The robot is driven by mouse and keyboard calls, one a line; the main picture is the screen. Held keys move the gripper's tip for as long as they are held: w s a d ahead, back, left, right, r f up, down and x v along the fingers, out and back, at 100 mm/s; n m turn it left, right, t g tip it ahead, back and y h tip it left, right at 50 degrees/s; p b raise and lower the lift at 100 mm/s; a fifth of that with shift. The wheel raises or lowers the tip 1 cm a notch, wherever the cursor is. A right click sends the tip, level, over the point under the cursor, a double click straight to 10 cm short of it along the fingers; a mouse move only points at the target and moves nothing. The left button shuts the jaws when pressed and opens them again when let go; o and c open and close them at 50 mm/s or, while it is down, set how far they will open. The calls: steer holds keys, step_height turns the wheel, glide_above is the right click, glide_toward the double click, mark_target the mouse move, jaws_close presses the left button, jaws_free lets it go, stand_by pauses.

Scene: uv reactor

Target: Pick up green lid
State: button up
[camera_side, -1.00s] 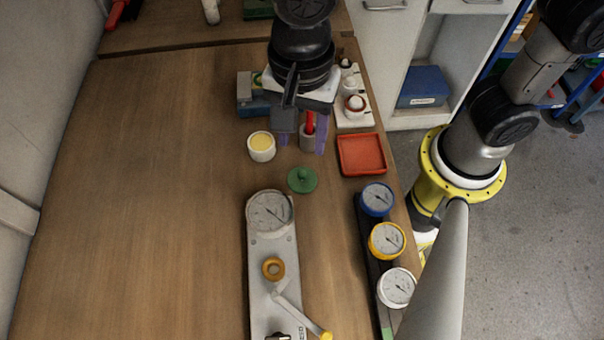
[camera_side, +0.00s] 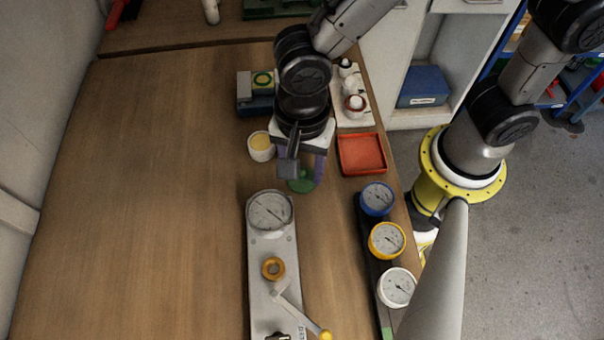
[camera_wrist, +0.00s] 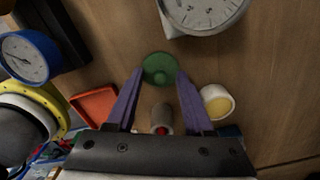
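The green lid (camera_wrist: 160,68) is a round disc with a small knob, lying flat on the wooden table. In the wrist view it lies just beyond and between the tips of my gripper (camera_wrist: 160,73). The purple fingers are apart, with nothing held between them. In the side view my gripper (camera_side: 305,180) is over the lid (camera_side: 302,186), which is partly hidden by the fingers. I cannot tell whether the fingers touch the lid.
A white cup with yellow contents (camera_side: 261,146) stands close left of my gripper. A red tray (camera_side: 362,154) is to the right. A gauge plate (camera_side: 269,212) lies in front, with several gauges nearby. A grey cylinder with red inside (camera_wrist: 162,118) stands behind the lid. The table's left is clear.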

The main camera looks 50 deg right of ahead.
jaws_close()
steer(key=shift+r, duration=0.1)
